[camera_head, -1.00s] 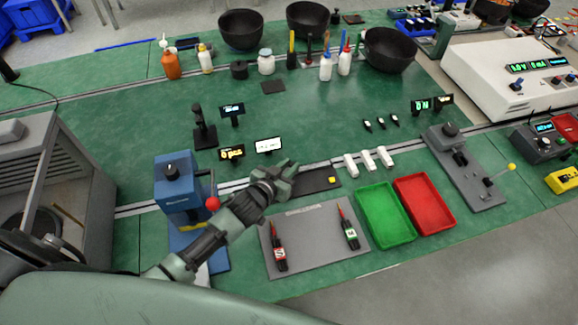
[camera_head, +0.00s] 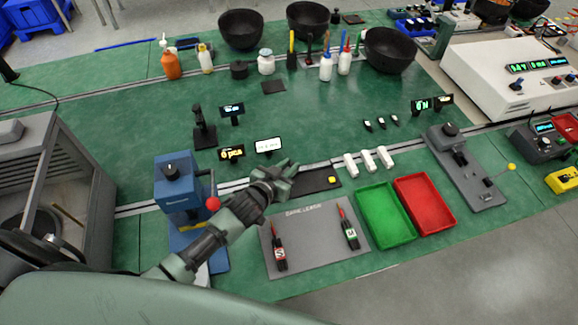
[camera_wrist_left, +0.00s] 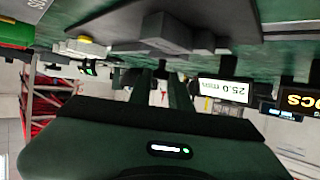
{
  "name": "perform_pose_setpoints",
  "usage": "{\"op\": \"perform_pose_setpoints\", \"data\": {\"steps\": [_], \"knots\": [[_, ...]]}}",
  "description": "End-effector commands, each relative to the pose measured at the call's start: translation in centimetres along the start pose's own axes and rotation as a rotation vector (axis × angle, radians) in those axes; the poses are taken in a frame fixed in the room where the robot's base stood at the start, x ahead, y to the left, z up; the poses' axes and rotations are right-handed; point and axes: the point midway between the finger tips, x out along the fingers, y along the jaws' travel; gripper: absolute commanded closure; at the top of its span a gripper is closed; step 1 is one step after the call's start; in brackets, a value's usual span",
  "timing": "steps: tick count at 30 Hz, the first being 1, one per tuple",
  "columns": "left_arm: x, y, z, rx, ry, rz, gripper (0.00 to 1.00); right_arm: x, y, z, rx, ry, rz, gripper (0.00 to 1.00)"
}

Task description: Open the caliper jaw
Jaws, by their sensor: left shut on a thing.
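The caliper (camera_head: 316,182) is a low dark base with a yellow button near its right end, on the green bench in the head view. My left gripper (camera_head: 289,174) is at its left end and covers that part. In the left wrist view, which is upside down, the caliper base (camera_wrist_left: 105,27) runs along the top, with grey blocks and the yellow button. My left fingers (camera_wrist_left: 160,88) are close together there, shut on the caliper jaw, which is mostly hidden. A white display (camera_wrist_left: 223,90) reads 25.0 mm. My right gripper is not in view.
A blue press (camera_head: 176,185) with a red knob stands left of my gripper. A grey mat (camera_head: 312,240) with two red-tipped tools lies in front. A green tray (camera_head: 386,240) and a red tray (camera_head: 425,225) are to the right. Small displays (camera_head: 231,153) stand behind the gripper.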

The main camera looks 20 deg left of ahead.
Motion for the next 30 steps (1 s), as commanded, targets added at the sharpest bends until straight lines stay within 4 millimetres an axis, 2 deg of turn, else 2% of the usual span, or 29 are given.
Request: {"op": "perform_pose_setpoints", "data": {"steps": [20,21,22,23,30], "knots": [[0.9,1.0,-0.3,-0.001,-0.001,0.001,1.00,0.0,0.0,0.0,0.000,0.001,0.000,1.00],[0.9,1.0,-0.3,-0.001,-0.001,0.001,0.73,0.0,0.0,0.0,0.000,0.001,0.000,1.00],[0.9,1.0,-0.3,-0.001,-0.001,0.001,0.65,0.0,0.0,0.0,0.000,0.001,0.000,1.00],[0.9,1.0,-0.3,-0.001,-0.001,0.001,0.61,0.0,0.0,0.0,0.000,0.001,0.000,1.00],[0.9,1.0,-0.3,0.000,0.000,0.000,0.61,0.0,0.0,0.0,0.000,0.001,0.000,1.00]]}}
